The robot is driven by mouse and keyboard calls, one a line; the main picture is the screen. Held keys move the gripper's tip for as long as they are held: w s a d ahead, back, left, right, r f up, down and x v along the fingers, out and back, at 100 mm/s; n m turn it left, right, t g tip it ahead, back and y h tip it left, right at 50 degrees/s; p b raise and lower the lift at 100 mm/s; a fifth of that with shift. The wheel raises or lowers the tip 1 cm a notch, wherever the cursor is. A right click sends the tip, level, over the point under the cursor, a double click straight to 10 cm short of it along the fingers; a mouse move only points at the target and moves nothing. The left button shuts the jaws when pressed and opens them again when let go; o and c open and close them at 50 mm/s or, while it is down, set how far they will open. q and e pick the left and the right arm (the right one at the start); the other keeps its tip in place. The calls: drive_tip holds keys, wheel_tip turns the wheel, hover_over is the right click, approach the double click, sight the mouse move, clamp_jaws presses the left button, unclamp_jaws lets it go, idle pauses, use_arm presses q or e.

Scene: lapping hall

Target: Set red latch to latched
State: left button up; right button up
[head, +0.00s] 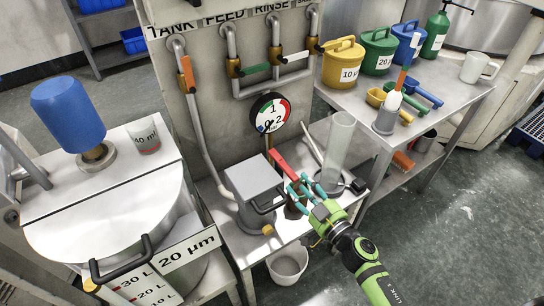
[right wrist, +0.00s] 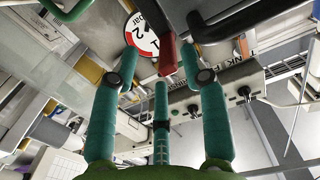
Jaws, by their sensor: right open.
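The red latch (head: 283,165) is a red bar beside the grey square-topped housing (head: 254,180) on the steel bench, below the pressure gauge. It slants from upper left to lower right. My right gripper (head: 304,189), green with teal fingers, is open at the lower right end of the latch. In the right wrist view the red latch (right wrist: 167,52) shows between the spread fingertips (right wrist: 160,60). I cannot tell whether a finger touches it. My left gripper is not in view.
A clear cylinder (head: 338,142) stands close behind my right gripper. The pressure gauge (head: 269,114) and pipes with coloured valve handles are behind the bench. A white bucket (head: 288,264) is below. A table with coloured cans (head: 343,66) stands right.

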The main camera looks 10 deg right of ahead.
sight(288, 168)
drive_tip(key=shift+w+a+r, duration=0.2)
drive_tip(key=shift+r, duration=0.35)
drive_tip(key=shift+w+a+r, duration=0.1)
drive_tip(key=shift+w+a, duration=0.05)
drive_tip(key=shift+w, duration=0.15)
drive_tip(key=x, duration=0.4)
drive_tip(key=shift+w+a, duration=0.2)
drive_tip(key=shift+w, duration=0.15)
drive_tip(key=shift+w+a, duration=0.1)
drive_tip(key=shift+w, duration=0.15)
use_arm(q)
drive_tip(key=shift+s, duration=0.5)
use_arm(e)
drive_tip(key=shift+w, duration=0.15)
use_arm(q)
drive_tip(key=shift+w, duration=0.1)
use_arm(e)
clamp_jaws()
